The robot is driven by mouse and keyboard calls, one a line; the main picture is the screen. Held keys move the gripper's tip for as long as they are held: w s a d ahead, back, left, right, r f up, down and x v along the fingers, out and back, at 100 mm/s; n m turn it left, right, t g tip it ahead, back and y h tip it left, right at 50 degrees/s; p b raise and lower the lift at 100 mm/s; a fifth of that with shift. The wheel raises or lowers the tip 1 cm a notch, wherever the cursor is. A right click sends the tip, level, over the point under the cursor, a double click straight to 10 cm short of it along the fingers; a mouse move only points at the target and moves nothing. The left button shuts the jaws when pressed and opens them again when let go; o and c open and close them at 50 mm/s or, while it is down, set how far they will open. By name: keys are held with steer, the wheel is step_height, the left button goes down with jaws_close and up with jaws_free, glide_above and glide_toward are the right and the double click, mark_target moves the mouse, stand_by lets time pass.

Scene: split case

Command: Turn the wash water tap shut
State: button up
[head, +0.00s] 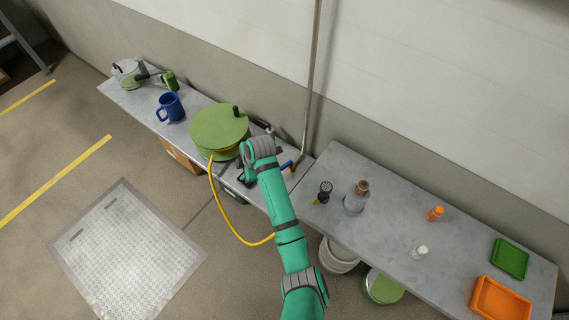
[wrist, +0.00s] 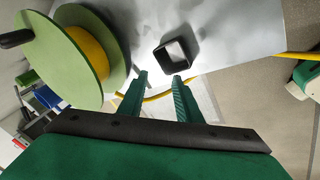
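A thin pipe (head: 313,80) runs down the wall to the bench. At its foot is a small blue handle (head: 287,165), which looks like the tap; its exact turn is too small to tell. My gripper (wrist: 160,80) is open, its two green fingers apart with nothing between them. The tap does not show in the wrist view. A black square hollow piece (wrist: 177,55) lies on the bench beyond the fingertips.
A green hose reel (head: 219,126) with yellow hose stands left of my gripper, close by. A blue mug (head: 171,106) is further left. On the right bench are a clear bottle (head: 355,200), an orange bottle (head: 436,213), a green tray (head: 510,258) and an orange tray (head: 500,300).

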mark_target(284, 166)
steer(key=w+d+r+n+g+h, duration=0.2)
steer(key=d+r, duration=0.2)
steer(key=d, duration=0.3)
steer(key=w+d+r+n+g+h, duration=0.1)
steer(key=w+d+r+n+h, duration=0.15)
steer(key=d+r, duration=0.4)
steer(key=shift+y, duration=0.25)
steer(key=f, duration=0.8)
steer(key=d+f, duration=0.1)
steer(key=f, duration=0.3)
steer(key=shift+s+d+f, duration=0.1)
steer(key=shift+s+f, duration=0.1)
steer(key=shift+s, duration=0.05)
steer(key=shift+c, duration=0.3)
jaws_close()
steer(key=shift+d, duration=0.45)
steer(key=shift+a, duration=0.4)
steer(key=shift+d, duration=0.1)
